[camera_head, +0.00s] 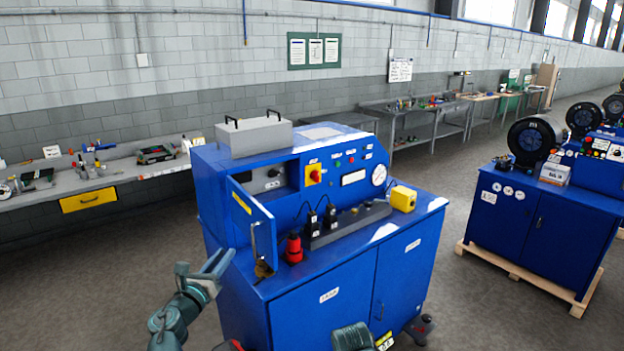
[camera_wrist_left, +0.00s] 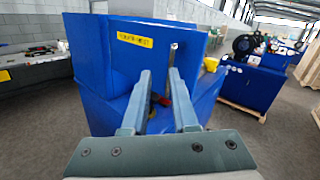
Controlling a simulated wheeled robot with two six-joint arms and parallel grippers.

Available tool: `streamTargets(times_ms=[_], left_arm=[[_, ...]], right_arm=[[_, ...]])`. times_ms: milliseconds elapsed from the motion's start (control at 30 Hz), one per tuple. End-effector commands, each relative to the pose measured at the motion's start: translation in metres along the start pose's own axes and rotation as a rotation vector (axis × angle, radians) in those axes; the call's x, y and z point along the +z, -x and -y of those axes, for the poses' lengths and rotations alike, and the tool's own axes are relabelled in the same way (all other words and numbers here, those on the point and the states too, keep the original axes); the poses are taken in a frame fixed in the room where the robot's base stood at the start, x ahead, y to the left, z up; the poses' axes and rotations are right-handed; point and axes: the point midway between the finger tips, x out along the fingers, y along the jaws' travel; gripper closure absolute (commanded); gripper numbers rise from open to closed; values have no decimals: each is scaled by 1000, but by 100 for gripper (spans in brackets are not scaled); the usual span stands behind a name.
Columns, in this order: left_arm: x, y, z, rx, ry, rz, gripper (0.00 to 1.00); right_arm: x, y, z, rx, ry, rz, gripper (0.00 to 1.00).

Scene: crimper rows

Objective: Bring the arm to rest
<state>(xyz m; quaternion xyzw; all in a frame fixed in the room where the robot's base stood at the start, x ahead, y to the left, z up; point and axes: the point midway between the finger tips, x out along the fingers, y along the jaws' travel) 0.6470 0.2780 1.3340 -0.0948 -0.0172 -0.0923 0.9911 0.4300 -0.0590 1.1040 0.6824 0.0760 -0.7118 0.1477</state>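My left gripper (camera_head: 218,262) comes in from the lower left of the head view, beside the left front of the blue crimper machine (camera_head: 312,290). In the left wrist view its two fingers (camera_wrist_left: 160,76) stand apart with nothing held between them. A small blue cabinet door (camera_head: 248,222) on the machine hangs open just beyond the fingers. Its yellow label shows in the left wrist view, and a metal handle is close to the right fingertip there; I cannot tell whether they touch.
On the machine top stand a red-and-black tool (camera_head: 293,247), a dark block (camera_head: 347,224) with plugs and a yellow box (camera_head: 403,198). A grey case (camera_head: 254,136) sits on the cabinet. Another blue machine (camera_head: 537,225) stands on a pallet at right. Open floor lies left.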

Motion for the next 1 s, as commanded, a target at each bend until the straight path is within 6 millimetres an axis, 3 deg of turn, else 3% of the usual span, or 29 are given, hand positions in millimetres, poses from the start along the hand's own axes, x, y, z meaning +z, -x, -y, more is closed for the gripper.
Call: streamTargets(times_ms=[167,267,467,567,700,833,1000], left_arm=[[-24,-17,-12,231,492,115,73],[-53,-17,-18,383,803,160,73],[-150,3,-4,747,1386,193,73],[-210,26,21,976,1631,185,73],[-284,70,72,1339,1865,163,73],[-330,117,121,1660,1946,143,73],[-358,166,168,1972,1929,134,73]], right_arm=[[-2,-26,2,1,2,0,100],[-2,-36,3,1,4,0,100],[-3,-58,5,2,7,0,100],[-4,-69,6,2,8,0,100],[-5,-83,8,2,10,0,100],[-5,-92,8,2,12,0,100],[-6,-100,9,3,13,0,100]])
